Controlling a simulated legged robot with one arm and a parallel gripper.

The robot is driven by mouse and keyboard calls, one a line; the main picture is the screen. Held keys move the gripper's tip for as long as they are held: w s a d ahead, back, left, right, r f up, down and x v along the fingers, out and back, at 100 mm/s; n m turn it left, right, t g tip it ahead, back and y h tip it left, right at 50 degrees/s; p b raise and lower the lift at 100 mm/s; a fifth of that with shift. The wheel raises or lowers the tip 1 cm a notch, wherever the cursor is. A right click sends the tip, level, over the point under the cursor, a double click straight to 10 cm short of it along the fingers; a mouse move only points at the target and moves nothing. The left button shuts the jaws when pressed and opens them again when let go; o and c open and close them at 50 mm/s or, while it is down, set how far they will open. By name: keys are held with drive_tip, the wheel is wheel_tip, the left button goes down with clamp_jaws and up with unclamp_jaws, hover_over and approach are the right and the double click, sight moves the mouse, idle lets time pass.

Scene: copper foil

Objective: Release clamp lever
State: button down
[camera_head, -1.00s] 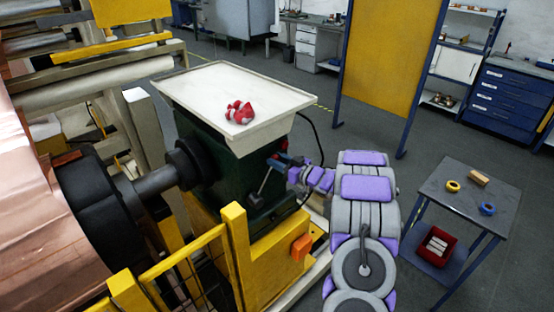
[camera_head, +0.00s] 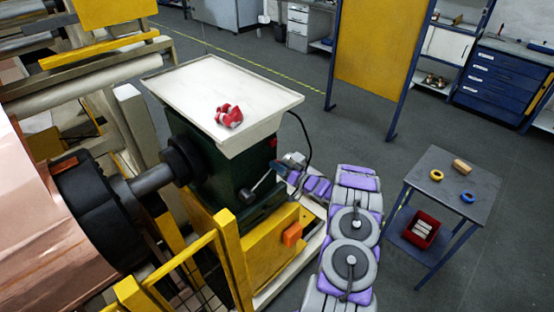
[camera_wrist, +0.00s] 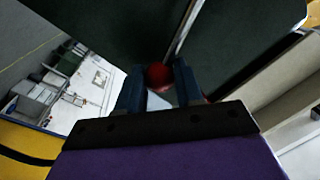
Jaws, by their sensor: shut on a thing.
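The clamp lever (camera_head: 262,183) is a thin grey bar on the side of the dark green machine housing (camera_head: 206,172). Its red ball knob (camera_wrist: 158,75) shows between the fingers in the wrist view. My gripper (camera_wrist: 159,86) has one dark blue finger on each side of the knob and is shut on it. In the head view my gripper (camera_head: 284,165) is small, at the right side of the housing, and hides the knob.
A yellow guard rail (camera_head: 232,262) and copper roll (camera_head: 30,220) stand left. A grey side table (camera_head: 452,186) stands right.

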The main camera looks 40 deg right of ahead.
drive_tip(key=shift+d+f+m, duration=0.25)
drive_tip(key=shift+f+m, duration=0.35)
drive_tip(key=shift+f, duration=0.15)
drive_tip(key=shift+d+f+m, duration=0.25)
drive_tip(key=shift+f+m, duration=0.15)
drive_tip(key=shift+f, duration=0.05)
drive_tip(key=shift+a, duration=0.1)
drive_tip(key=c, duration=1.1)
unclamp_jaws()
drive_tip(key=o, duration=0.3)
drive_tip(key=shift+d+f, duration=0.15)
drive_tip(key=shift+d, duration=0.15)
drive_tip(key=shift+o, duration=0.2)
drive_tip(key=shift+a, duration=0.1)
